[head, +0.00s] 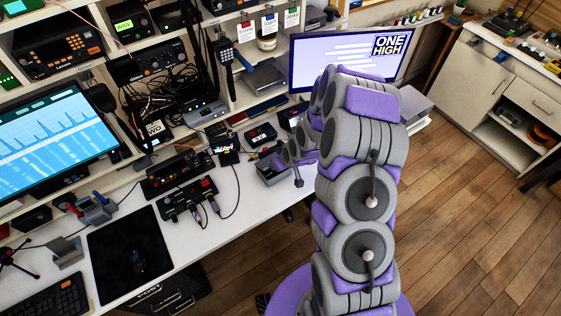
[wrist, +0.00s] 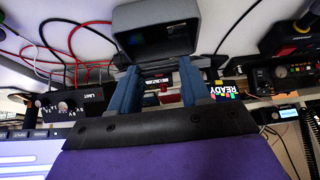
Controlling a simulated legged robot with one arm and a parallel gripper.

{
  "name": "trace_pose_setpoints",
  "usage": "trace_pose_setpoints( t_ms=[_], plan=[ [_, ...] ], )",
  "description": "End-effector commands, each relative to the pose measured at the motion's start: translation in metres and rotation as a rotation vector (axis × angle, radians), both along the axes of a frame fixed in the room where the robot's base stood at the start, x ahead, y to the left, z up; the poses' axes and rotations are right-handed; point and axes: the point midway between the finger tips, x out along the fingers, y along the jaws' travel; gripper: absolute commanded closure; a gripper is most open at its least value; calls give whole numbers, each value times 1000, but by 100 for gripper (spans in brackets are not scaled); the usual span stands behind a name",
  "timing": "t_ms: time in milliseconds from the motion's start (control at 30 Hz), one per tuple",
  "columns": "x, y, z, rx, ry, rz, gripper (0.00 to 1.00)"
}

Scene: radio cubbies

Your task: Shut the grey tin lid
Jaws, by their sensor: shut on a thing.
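A small grey tin (head: 270,174) sits near the right front edge of the white desk, at the end of my arm. In the wrist view a grey box-shaped part of it (wrist: 155,52) with a dark recess fills the top middle. My gripper (wrist: 158,68) has its two blue fingers spread apart at the near edge of this grey part, and they seem to grip it. The lid cannot be told clearly from the body, nor its angle. In the head view my arm hides most of the gripper.
Radio boxes (head: 187,198) with cables stand left of the tin on the desk. A monitor (head: 345,55) stands behind my arm, and a black mouse mat (head: 128,252) lies at the left. Open wooden floor (head: 470,210) is to the right.

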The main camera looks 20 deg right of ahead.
Motion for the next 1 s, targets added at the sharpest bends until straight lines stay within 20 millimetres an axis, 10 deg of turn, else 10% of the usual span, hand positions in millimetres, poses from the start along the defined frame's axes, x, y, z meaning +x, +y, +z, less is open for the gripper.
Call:
trace_pose_setpoints(
  t_ms=[100,133,367,1000],
  plan=[
    [-3,1,-3,1,9,2,100],
    [-3,1,-3,1,8,2,52],
    [-2,1,-1,1,3,1,30],
    [-20,-7,38,-1,-3,-1,28]
  ],
)
